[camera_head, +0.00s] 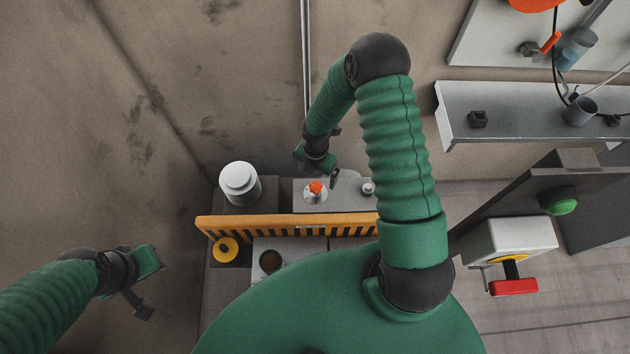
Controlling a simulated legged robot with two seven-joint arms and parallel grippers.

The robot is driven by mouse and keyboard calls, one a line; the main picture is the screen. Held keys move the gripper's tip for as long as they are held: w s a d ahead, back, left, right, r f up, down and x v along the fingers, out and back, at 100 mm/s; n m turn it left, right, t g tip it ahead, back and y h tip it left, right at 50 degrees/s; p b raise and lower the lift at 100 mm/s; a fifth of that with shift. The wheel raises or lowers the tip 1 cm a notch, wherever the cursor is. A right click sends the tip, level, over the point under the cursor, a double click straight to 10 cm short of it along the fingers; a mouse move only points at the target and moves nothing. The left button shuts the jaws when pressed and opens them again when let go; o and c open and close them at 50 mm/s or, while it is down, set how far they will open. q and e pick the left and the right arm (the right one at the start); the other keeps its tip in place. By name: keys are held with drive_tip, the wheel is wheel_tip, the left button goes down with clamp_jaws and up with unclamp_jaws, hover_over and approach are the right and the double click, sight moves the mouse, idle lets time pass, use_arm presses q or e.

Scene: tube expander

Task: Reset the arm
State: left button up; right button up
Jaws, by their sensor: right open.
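My right arm arches over from my green body, and its gripper (322,178) hangs above the grey block at the back of the bench. The gripper is open, and nothing shows between its fingers. It is close to a small white piece with an orange top (315,190) on that block; I cannot tell whether they touch. My left gripper (148,285) is at the lower left, over bare floor and away from the bench. Its fingers are seen at an angle, so its opening is unclear. My green body hides the near part of the bench.
An orange slotted rail (285,222) crosses the bench. A white canister (240,184) stands behind it, and a yellow round part (225,250) lies in front. At right are a box with a red handle (513,287), a green button (562,202) and a metal shelf (520,98).

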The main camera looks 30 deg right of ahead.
idle(0.3)
drive_tip(key=s+a+r+m+t+b, duration=0.1)
drive_tip(key=s+a+r+m+b, duration=0.2)
drive_tip(key=r+m, duration=0.5)
drive_tip(key=s+a+r+m+t+b, duration=0.1)
drive_tip(key=s+a+r+m+b, duration=0.2)
drive_tip(key=m, duration=1.2)
drive_tip(key=s+a+r, duration=0.1)
drive_tip(key=s+r, duration=0.2)
drive_tip(key=r, duration=0.2)
drive_tip(key=shift+s+a+t, duration=0.2)
drive_tip(key=shift+a+t, duration=0.1)
drive_tip(key=shift+a, duration=0.1)
drive_tip(key=shift+d, duration=0.2)
drive_tip(key=shift+a, duration=0.15)
